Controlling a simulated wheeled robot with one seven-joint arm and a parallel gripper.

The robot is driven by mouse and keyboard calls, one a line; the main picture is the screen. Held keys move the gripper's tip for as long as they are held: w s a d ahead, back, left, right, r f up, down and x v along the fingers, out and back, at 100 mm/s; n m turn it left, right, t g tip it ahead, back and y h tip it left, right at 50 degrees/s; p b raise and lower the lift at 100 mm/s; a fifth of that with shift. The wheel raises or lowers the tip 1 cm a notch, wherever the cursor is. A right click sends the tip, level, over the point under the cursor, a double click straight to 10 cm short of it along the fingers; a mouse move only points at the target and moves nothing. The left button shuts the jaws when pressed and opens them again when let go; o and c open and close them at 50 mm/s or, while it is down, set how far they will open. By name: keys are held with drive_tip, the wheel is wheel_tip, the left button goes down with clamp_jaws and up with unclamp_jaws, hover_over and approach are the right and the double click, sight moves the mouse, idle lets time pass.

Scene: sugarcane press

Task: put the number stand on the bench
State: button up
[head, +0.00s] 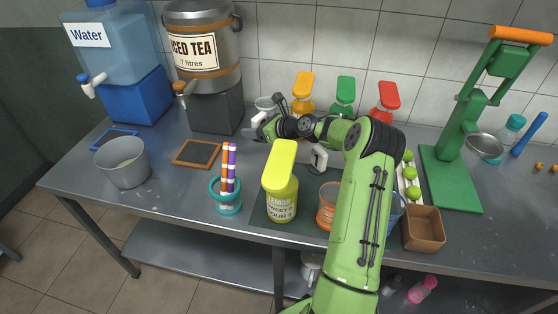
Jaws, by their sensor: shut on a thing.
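My gripper (262,129) is at the end of my green arm, over the back middle of the steel bench (165,185). It points left, in front of the tiled wall. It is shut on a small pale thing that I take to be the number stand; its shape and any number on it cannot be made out. I cannot tell whether it touches the bench top. No other number stand shows.
A green press (460,140) and brown bowl (423,228) are right.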

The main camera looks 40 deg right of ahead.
sight(258, 154)
wheel_tip(258, 154, down, 8)
drive_tip(key=b, duration=0.2)
drive_tip(key=shift+f+b, duration=0.25)
drive_tip(key=shift+b, duration=0.1)
drive_tip(key=shift+r, duration=0.1)
drive_tip(key=o, duration=1.1)
drive_tip(key=p+v, duration=0.2)
drive_tip(key=v, duration=0.5)
drive_tip(key=shift+s+d+r, duration=0.1)
drive_tip(key=shift+s, duration=0.15)
drive_tip(key=shift+p, duration=0.3)
